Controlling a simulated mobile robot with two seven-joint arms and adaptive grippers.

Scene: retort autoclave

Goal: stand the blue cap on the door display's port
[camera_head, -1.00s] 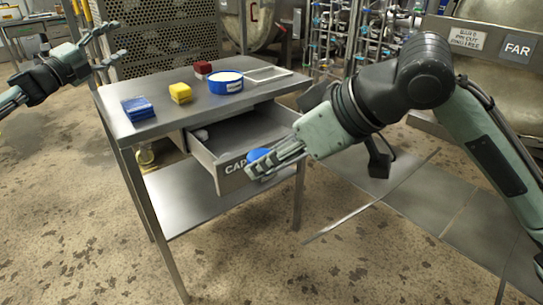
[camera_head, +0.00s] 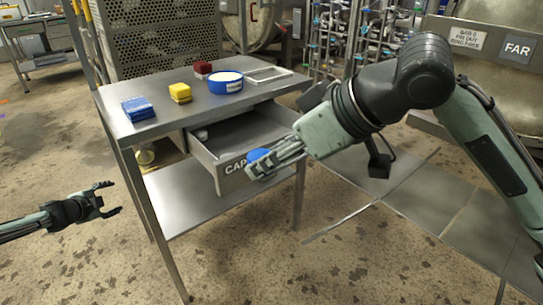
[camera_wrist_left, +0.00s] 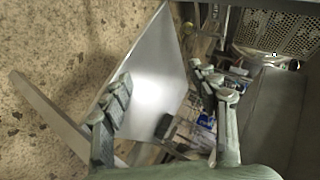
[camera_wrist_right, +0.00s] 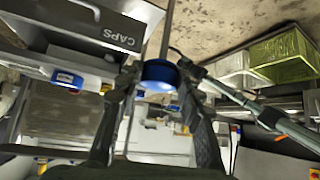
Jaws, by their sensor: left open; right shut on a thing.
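The blue cap (camera_head: 258,154) is between the fingers of my right gripper (camera_head: 252,172), which is shut on it in front of the open drawer marked CAPS (camera_head: 228,177). In the right wrist view the round cap (camera_wrist_right: 158,74) sits between the fingertips, clear of other things. My left gripper (camera_head: 116,198) is open and empty, low to the left of the table; its spread fingers also show in the left wrist view (camera_wrist_left: 172,92). I cannot make out the door display or its port in these frames.
The steel table (camera_head: 215,112) carries blue pads (camera_head: 137,108), a yellow block (camera_head: 180,92), a red block (camera_head: 203,68), a blue-and-white round container (camera_head: 226,82) and a clear tray (camera_head: 268,74). Floor at front is clear.

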